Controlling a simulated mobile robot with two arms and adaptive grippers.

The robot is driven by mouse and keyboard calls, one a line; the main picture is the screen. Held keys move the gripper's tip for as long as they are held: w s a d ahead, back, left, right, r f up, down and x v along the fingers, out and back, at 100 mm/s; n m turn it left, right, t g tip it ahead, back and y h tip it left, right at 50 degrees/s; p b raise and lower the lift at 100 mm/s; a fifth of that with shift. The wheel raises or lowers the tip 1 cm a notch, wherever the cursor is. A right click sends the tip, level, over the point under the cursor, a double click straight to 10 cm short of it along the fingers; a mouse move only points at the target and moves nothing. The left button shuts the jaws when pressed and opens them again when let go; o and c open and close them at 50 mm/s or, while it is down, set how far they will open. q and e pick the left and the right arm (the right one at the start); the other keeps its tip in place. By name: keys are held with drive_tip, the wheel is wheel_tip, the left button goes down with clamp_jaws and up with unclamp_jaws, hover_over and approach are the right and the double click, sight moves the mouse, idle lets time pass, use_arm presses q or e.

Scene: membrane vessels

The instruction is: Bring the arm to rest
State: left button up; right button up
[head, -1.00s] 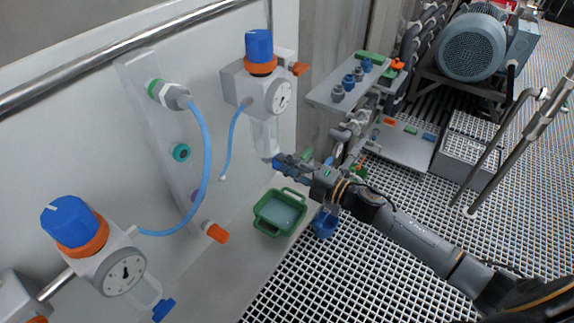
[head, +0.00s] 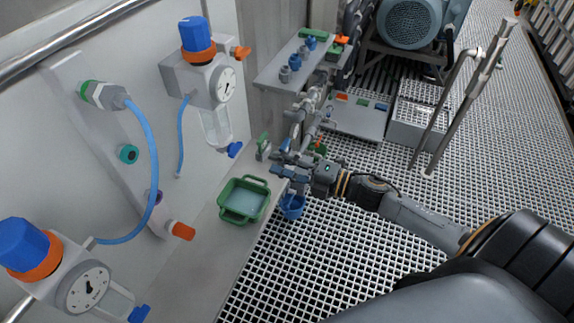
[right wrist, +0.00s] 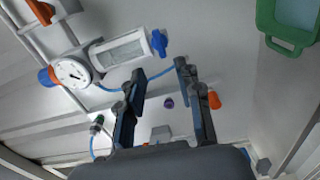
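My right gripper (head: 278,160) is open over the edge of the pale ledge, near the green tray. In the right wrist view my gripper (right wrist: 160,82) has its two dark fingers spread, with nothing between them. The far regulator (head: 205,82) has a blue knob, a gauge and a clear bowl. The blue drain valve (head: 235,149) under its bowl is to the left of my gripper and apart from it. It also shows in the right wrist view as a blue valve (right wrist: 158,42), beyond the fingers. My left gripper is not in view.
A green tray (head: 223,203) of pale liquid sits on the ledge just below my gripper. A near regulator (head: 85,287) and an orange plug (head: 182,231) are at left. Open grating floor (head: 335,245) lies at right.

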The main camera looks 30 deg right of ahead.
drive_tip(key=shift+v, duration=0.8)
drive_tip(key=shift+f, duration=0.1)
drive_tip(key=d+f+m+h, duration=0.3)
drive_tip(key=f+m, duration=0.1)
drive_tip(key=f, duration=0.3)
drive_tip(key=d+f+m+h, duration=0.3)
drive_tip(key=d+f+m, duration=0.1)
drive_tip(key=f, duration=0.4)
drive_tip(key=s+d+f+m+g+h, duration=0.1)
drive_tip(key=s+f+m+g+h, duration=0.2)
drive_tip(key=f, duration=0.5)
drive_tip(key=s+d+f+m+h, duration=0.15)
drive_tip(key=s+f+m, duration=0.3)
drive_tip(key=f, duration=0.45)
drive_tip(key=s+a+f+m+g, duration=0.3)
drive_tip(key=s+f+m+g, duration=0.15)
drive_tip(key=s+f, duration=0.9)
drive_tip(key=s+a+f+m+g, duration=0.1)
drive_tip(key=s+a+f+g, duration=0.1)
drive_tip(key=s, duration=0.7)
drive_tip(key=s+a+f+m+g, duration=0.2)
drive_tip(key=s+a+f, duration=0.3)
drive_tip(key=s, duration=0.5)
drive_tip(key=shift+s+a+f+g, duration=0.2)
drive_tip(key=shift+a+f+g, duration=0.1)
drive_tip(key=shift+a+g, duration=0.5)
drive_tip(key=shift+o, duration=0.2)
drive_tip(key=shift+d+h, duration=0.15)
drive_tip(key=shift+h, duration=0.1)
